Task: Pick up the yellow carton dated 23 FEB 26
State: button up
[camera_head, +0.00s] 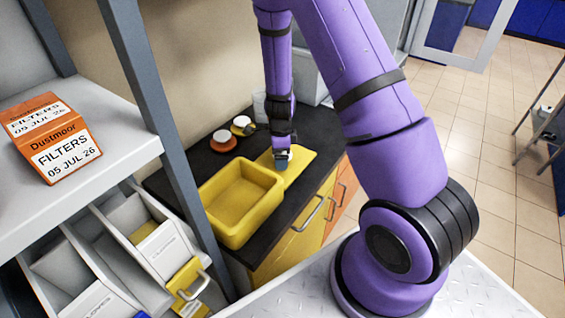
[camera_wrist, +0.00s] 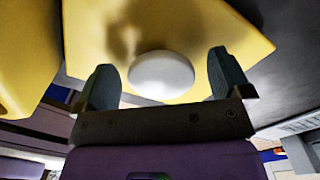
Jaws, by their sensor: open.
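I see no yellow carton with the date 23 FEB 26 in either view. An orange carton (camera_head: 62,158) on the shelf at left reads "Dustmoor FILTERS 05 JUL 26"; its upper face also carries a label. My gripper (camera_head: 282,158) is low over a flat yellow board on the dark counter. In the wrist view, my gripper (camera_wrist: 165,80) is open, its two grey fingers apart. A smooth white rounded object (camera_wrist: 162,75) shows between the fingers against the yellow surface; I cannot tell what it is or whether the fingers touch it.
The yellow board (camera_head: 301,160) lies beside a yellow tray (camera_head: 213,211), which looks empty. Orange and yellow round items with white tops (camera_head: 222,136) sit behind it.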

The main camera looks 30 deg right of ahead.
jog(key=shift+f, duration=0.4)
jog(key=c, duration=1.1)
jog(key=shift+o, duration=0.2)
